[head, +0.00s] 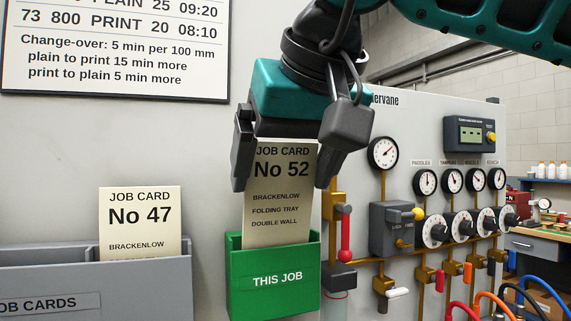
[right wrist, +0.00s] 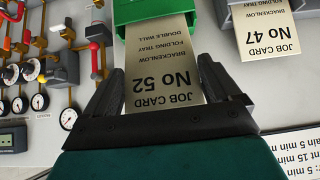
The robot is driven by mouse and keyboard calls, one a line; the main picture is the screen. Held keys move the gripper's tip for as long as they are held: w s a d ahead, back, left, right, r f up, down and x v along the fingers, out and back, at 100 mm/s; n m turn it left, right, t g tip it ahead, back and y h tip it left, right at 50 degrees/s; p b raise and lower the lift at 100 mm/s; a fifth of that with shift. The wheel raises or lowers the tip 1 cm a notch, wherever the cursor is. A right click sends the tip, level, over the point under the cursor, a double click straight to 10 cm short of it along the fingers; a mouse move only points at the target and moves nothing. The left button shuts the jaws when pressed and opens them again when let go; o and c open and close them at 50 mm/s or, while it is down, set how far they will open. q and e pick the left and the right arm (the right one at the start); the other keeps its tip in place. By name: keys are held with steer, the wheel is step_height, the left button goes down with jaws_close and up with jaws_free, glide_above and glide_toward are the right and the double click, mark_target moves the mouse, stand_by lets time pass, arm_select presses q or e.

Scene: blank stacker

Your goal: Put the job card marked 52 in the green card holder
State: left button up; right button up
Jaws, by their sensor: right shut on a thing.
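The cream job card No 52 (head: 278,205) stands upright, slightly tilted, with its lower end behind the front wall of the green card holder (head: 270,262), labelled THIS JOB. My right gripper (head: 283,182) comes down from above, shut on the card, with one finger at each side edge. The right wrist view also shows card 52 (right wrist: 160,65) between the fingers, its far end entering the green holder (right wrist: 150,10). The card's bottom edge is hidden, so I cannot tell how deep it sits. My left gripper is not in view.
Job card No 47 (head: 139,220) stands in the grey JOB CARDS rack (head: 90,290) to the left. A schedule board (head: 115,50) hangs above it. Right of the holder is a panel with gauges (head: 383,152), valves and pipes, close to my right gripper.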

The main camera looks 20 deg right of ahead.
steer(key=o, duration=1.4)
steer(key=p+v, duration=0.1)
steer(key=v, duration=1.2)
steer(key=shift+p, duration=0.3)
